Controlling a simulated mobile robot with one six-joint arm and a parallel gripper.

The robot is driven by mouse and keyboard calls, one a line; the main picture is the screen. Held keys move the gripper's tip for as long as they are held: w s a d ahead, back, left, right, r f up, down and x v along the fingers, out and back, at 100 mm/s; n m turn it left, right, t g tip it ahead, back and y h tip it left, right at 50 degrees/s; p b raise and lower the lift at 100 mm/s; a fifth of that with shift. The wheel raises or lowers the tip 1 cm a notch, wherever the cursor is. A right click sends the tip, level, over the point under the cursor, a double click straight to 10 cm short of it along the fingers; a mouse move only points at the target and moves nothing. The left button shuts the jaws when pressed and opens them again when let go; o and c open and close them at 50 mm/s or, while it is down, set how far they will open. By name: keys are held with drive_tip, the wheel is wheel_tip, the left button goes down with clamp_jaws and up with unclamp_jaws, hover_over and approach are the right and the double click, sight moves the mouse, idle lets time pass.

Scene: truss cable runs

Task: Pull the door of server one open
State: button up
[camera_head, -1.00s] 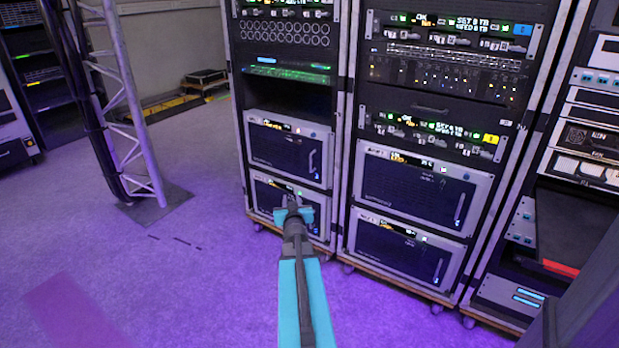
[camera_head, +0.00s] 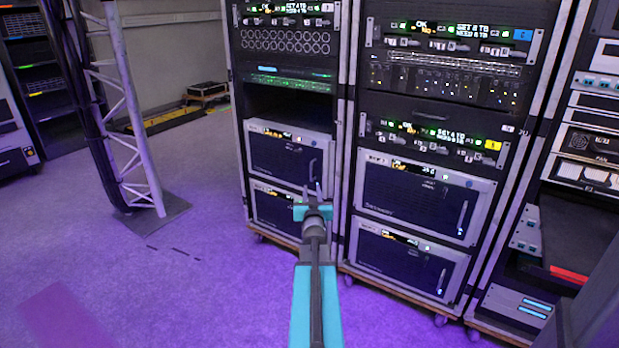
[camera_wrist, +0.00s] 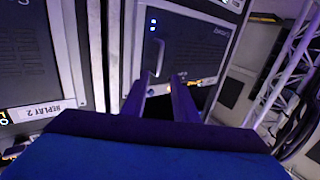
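Two silver-framed server units with dark doors sit low in the left rack, an upper one (camera_head: 280,160) and a lower one (camera_head: 272,207). I cannot read which is server one. Both doors look shut. The upper unit has an upright handle (camera_head: 312,166) near its right edge. My gripper (camera_head: 313,190) is in front of these units, just below that handle in the head view. In the wrist view its two fingers (camera_wrist: 158,95) are apart with nothing between them. An upright handle (camera_wrist: 160,58) shows beyond the fingertips, apart from them. The wrist picture is upside down.
The middle rack holds two similar units, an upper (camera_head: 420,195) and a lower (camera_head: 402,262). A label reading REPLAY 2 (camera_wrist: 42,111) shows in the wrist view. A truss post (camera_head: 130,110) with cables stands at left. The floor between is clear.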

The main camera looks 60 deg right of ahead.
sight(311, 173)
drive_tip(key=shift+b+x, duration=1.3)
drive_tip(key=shift+x, duration=5.2)
clamp_jaws()
